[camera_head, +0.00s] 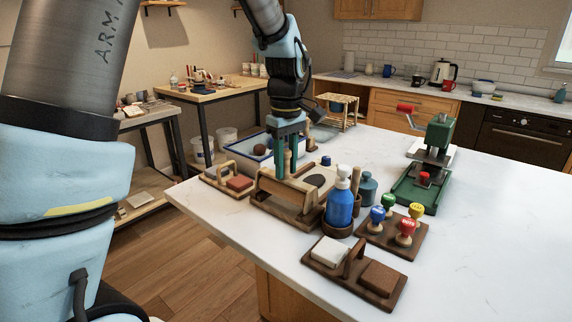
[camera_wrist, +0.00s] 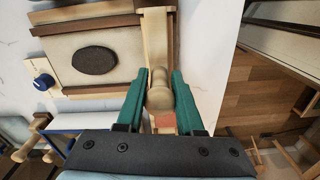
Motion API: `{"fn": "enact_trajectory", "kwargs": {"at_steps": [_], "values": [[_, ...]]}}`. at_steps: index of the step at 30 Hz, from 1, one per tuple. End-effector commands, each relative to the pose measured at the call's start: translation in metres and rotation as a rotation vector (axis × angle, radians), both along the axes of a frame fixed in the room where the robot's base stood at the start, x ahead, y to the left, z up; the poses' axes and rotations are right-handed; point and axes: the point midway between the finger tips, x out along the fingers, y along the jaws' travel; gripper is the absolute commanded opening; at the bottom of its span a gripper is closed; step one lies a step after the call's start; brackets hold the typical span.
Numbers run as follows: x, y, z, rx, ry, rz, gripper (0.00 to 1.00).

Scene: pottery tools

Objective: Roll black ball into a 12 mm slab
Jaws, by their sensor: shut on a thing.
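My gripper (camera_head: 289,160) has its teal fingers on either side of a pale wooden handle with a rounded end, which looks like a rolling pin (camera_wrist: 160,92). The pin's paler body runs away from the fingers beside the board's edge in the wrist view. A dark, flattened oval of clay (camera_wrist: 95,60) lies on the pale, wood-edged board (camera_wrist: 60,42); it also shows in the head view (camera_head: 318,180), right of my gripper. The clay lies apart from the pin. Its thickness cannot be read.
A blue knob (camera_wrist: 42,81) sits by the board. A blue bottle (camera_head: 340,207), stamps (camera_head: 405,230) and a block holder (camera_head: 353,270) stand at the front right. A green press (camera_head: 428,170) stands behind. A blue-rimmed tray (camera_head: 251,151) is at left. The counter's right side is clear.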

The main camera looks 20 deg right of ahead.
Motion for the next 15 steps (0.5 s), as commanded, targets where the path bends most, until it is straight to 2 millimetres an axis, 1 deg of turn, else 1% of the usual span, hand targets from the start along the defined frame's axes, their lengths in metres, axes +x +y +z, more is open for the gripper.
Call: {"fn": "enact_trajectory", "kwargs": {"at_steps": [15], "values": [[0.0000,-0.0002,-0.0045,0.000,0.000,0.000,0.00]]}}
